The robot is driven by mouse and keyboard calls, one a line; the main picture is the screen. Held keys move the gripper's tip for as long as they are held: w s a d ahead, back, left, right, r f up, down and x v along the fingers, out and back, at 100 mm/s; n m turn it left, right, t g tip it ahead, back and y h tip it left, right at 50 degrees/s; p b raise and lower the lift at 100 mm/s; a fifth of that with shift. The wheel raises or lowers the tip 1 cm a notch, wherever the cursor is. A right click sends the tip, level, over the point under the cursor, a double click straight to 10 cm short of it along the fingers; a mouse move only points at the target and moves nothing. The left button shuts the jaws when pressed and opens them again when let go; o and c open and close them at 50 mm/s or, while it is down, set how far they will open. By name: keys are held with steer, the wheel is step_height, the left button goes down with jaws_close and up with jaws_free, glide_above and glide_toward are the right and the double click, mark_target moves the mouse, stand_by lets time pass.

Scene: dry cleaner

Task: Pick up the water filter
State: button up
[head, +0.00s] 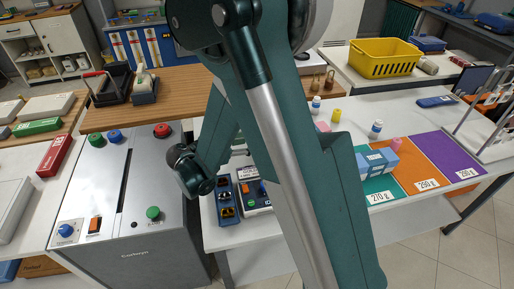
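I cannot pick out the water filter for certain; my arm covers the middle of the picture and part of the white table (415,120). On this table, right of my arm, are white bottles with blue caps (376,129), a yellow item (337,115), a pink item (396,144) and light blue boxes (379,161). My arm bends down left of centre and ends in dark joints over the table's left edge, beside the grey machine. I cannot make out gripper fingers there.
The grey machine (150,235) with coloured knobs stands at left. A blue tray (226,211) and a small device (256,202) lie near the table's front left. Green, orange (408,161) and purple (446,155) number-labelled mats lie at right. A yellow basket (384,64) stands behind.

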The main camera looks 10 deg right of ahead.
steer(key=shift+d+f, duration=0.1)
steer(key=shift+b+x, duration=0.75)
steer(key=shift+x, duration=1.75)
steer(key=shift+s, duration=0.1)
steer(key=c, duration=1)
